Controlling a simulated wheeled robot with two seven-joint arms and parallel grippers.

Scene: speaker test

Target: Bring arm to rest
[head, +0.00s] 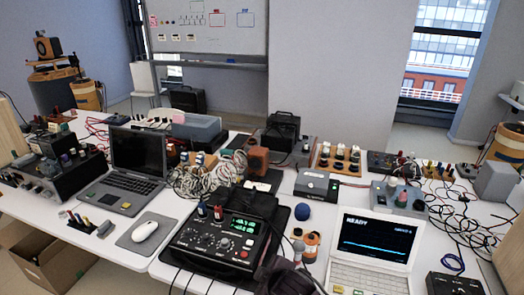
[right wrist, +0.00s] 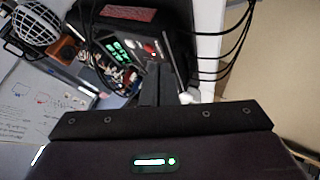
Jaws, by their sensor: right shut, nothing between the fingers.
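My right gripper (right wrist: 160,80) shows in the right wrist view, its dark fingers together in the middle of the picture with nothing between them. Beyond the fingers is the table with a black test unit with green digits (right wrist: 122,52). The unit also shows in the head view (head: 222,240), at the table's front edge. The exact gap between gripper and unit cannot be told. My left gripper is in neither view.
A laptop (head: 137,165), a mouse (head: 145,231) and a white terminal (head: 372,243) stand along the front of the crowded tables. A mesh-headed microphone (right wrist: 35,22) is at upper left in the wrist view. Black cables (right wrist: 222,55) hang over the table edge. An open cardboard box (head: 50,260) is on the floor.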

